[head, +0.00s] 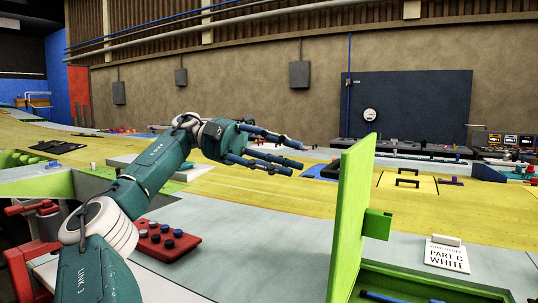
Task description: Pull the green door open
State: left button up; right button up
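The green door (350,215) is a bright green upright panel, seen nearly edge-on, right of the middle in the head view. A small green block (377,224) sticks out from its right side. A low green frame (445,283) lies at its foot to the right and is cut off by the bottom edge. My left gripper (294,158) is in the air left of the door, pointing right. Its dark blue fingers are spread with nothing between them, and a gap shows between the fingertips and the door. My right gripper is not in view.
A red box with dark knobs (168,240) sits below my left arm. A white card reading "PART C WHITE" (447,255) stands right of the door. Black handles (408,177) lie on the yellow surface behind it. Pale bench surface (260,235) is clear left of the door.

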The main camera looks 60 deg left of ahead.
pick_arm(q)
jog(key=shift+v, duration=2.3)
